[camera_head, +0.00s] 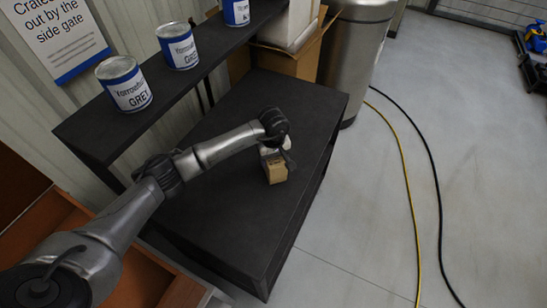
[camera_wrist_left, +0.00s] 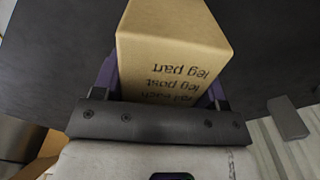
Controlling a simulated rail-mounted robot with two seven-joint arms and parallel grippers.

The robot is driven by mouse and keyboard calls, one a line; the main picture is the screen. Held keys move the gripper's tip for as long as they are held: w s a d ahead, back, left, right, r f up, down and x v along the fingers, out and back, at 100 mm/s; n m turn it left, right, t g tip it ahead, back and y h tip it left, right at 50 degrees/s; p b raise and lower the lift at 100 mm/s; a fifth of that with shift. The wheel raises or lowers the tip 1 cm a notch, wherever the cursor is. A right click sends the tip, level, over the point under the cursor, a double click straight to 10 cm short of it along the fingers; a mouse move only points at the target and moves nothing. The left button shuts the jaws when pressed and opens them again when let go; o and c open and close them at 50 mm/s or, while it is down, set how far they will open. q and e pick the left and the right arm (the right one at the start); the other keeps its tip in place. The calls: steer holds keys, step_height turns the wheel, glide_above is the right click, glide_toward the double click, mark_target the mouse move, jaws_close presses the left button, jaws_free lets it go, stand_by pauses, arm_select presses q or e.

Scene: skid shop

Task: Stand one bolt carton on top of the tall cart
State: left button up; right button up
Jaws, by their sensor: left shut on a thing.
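A small tan carton (camera_head: 275,170) is between the fingers of my left gripper (camera_head: 273,156), over the right part of a black flat top (camera_head: 225,135). I cannot tell whether the carton touches that top or hangs just above it, or whether the top is the tall cart's. In the left wrist view the carton (camera_wrist_left: 175,50) fills the space between the fingers of the left gripper (camera_wrist_left: 162,85), which is shut on it. My right gripper is not in view.
A raised black shelf (camera_head: 95,130) with several paint cans (camera_head: 124,85) runs along the wall. An open cardboard box (camera_head: 300,60) and a metal tank (camera_head: 355,60) stand at the far end. Yellow (camera_head: 408,185) and black (camera_head: 433,175) hoses cross the floor.

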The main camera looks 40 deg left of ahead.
arm_select(q)
steer(key=shift+r, duration=0.1)
steer(key=o, duration=1.2)
steer(key=shift+f, duration=0.2)
steer(key=shift+r, duration=0.1)
steer(key=shift+r, duration=3.85)
